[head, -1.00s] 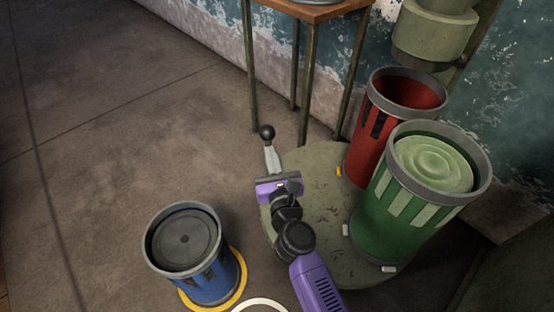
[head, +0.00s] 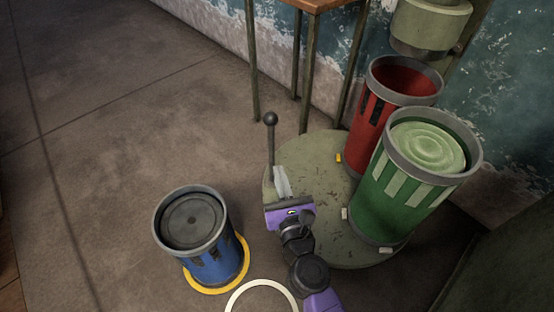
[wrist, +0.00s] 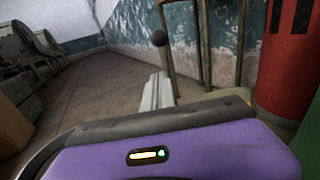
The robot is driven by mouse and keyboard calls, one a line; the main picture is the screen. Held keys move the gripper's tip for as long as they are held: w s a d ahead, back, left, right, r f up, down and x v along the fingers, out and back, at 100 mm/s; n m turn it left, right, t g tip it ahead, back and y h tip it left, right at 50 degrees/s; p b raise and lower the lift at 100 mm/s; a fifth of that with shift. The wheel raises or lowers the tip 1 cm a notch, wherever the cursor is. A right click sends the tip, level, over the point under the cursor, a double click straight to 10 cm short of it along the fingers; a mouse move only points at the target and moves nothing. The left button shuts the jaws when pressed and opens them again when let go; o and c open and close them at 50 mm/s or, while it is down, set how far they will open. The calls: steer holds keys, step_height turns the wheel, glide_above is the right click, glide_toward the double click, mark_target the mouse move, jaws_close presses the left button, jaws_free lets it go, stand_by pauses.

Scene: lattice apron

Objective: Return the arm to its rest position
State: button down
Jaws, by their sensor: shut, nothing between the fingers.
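My gripper (head: 281,184), purple with pale grey fingers, is shut and empty, above the left edge of the round green-grey platform (head: 310,160). Its closed fingers (wrist: 157,92) also show in the wrist view. A black ball knob (head: 270,118) on an upright thin rod stands just beyond the fingertips; it also shows in the wrist view (wrist: 159,38). The foot of the rod is hidden behind the fingers. I cannot tell whether the fingers touch the rod.
A red open bin (head: 391,103) and a green bin (head: 400,190) with a pale green top stand on the platform. A blue bin (head: 202,240) stands on a yellow ring (head: 244,262) at left. A white ring (head: 262,284) lies in front. A table (head: 318,4) stands behind. Left floor is clear.

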steer(key=shift+v, duration=1)
steer(key=shift+a, duration=0.1)
steer(key=s+d+r+n+g+h, duration=0.1)
steer(key=s+d+r+n, duration=0.1)
steer(key=s+d+n, duration=0.75)
steer(key=s+d+r+n+g+h, duration=0.1)
steer(key=s+d+r+n+h, duration=0.2)
steer(key=s+n, duration=1.1)
steer(key=s+d+r+n, duration=0.2)
steer(key=s+d+n, duration=0.5)
steer(key=s+n, duration=0.45)
step_height(320, 180, up, 30)
steer(key=s+m+p, duration=0.1)
steer(key=s+p, duration=0.1)
steer(key=p, duration=2.7)
steer(key=shift+d+f+m+g+p, duration=0.15)
steer(key=shift+m+g+p, duration=0.15)
steer(key=shift+m+p, duration=0.1)
